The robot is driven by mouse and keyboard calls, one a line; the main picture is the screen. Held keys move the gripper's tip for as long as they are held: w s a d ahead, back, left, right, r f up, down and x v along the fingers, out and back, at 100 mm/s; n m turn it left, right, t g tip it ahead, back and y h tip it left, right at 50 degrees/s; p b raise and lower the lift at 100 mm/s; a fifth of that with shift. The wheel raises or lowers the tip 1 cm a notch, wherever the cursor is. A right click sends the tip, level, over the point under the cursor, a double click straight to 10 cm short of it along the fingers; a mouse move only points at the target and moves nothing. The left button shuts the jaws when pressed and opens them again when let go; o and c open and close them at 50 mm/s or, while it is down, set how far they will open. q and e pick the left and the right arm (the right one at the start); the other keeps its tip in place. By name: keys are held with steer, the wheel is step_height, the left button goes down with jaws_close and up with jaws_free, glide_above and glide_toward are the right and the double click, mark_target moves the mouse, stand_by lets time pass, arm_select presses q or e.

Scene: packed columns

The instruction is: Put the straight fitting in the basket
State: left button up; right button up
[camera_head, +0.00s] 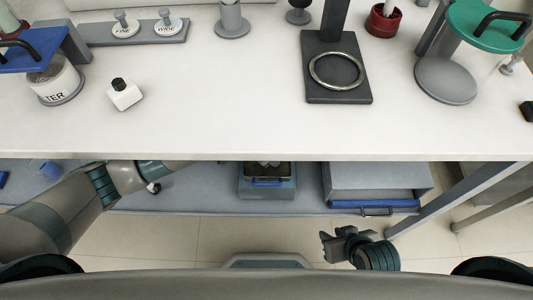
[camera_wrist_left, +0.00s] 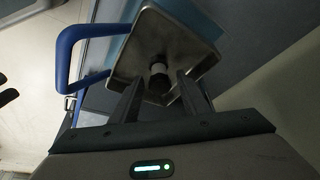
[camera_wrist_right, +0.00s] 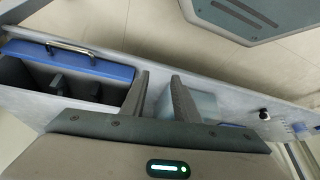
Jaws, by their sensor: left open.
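A short dark cylinder with a pale band (camera_wrist_left: 158,72), which looks like the straight fitting, is inside a square metal-rimmed container (camera_wrist_left: 208,58) in the left wrist view. My left gripper (camera_wrist_left: 158,88) is open, its fingers apart either side of the cylinder in that picture; I cannot tell whether they touch it. A blue handle (camera_wrist_left: 64,62) stands beside the container. In the head view the bench hides my left gripper. A blue-grey container with a dark top (camera_head: 267,190) sits on the lower shelf. My right gripper (camera_head: 328,245) is open and empty; it also shows in the right wrist view (camera_wrist_right: 160,82).
The bench top (camera_head: 220,120) overhangs the lower shelf (camera_head: 220,200). A grey box with a blue-edged front (camera_head: 375,180) stands on the shelf's right. Floor is clear in front.

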mark_target(262, 167)
arm_select(q)
steer(key=shift+r, duration=0.5)
steer(key=s+a+r+p, duration=0.1)
steer(key=s+a+r, duration=0.3)
steer(key=s+a, duration=0.5)
steer(key=shift+a+p, duration=0.35)
steer(key=shift+a, duration=0.45)
arm_select(e)
steer(key=shift+s+d+r+g+h, duration=0.1)
steer(key=shift+s+d+g+h, duration=0.1)
steer(key=shift+s+d+g, duration=0.25)
steer(key=shift+s+d+r+g+h, duration=0.1)
steer(key=shift+s+d+g+h, duration=0.15)
steer(key=shift+d, duration=0.35)
arm_select(q)
steer(key=shift+f, duration=0.1)
